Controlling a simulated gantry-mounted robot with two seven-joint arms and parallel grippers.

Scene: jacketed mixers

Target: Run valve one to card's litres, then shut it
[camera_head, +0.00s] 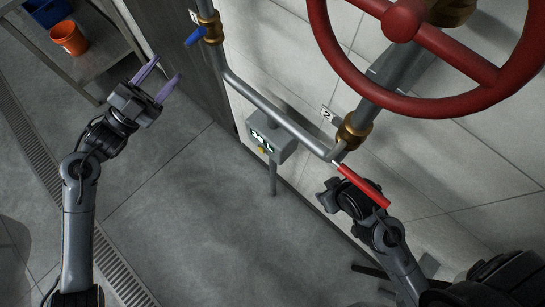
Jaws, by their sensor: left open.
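Valve one, a brass body (210,28) with a blue lever (195,37), sits on the pipe at top centre beside a "1" tag (194,16). The lever points down and left, angled away from the pipe. My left gripper (168,67) is open and empty, its purple fingers pointing up and right, below and left of the blue lever and apart from it. My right gripper (332,196) is beside the red lever (363,186) of valve two; its fingers are unclear. A grey meter box (277,143) has a lit display ending in "L", its digits hard to read. No card is recognisable.
Valve two's brass body (352,131) stands by a "2" tag (327,114). A large red handwheel (328,40) fills the top right. A metal table (92,62) at upper left holds an orange cup (68,38) and a dark blue container (47,11). The middle floor is clear.

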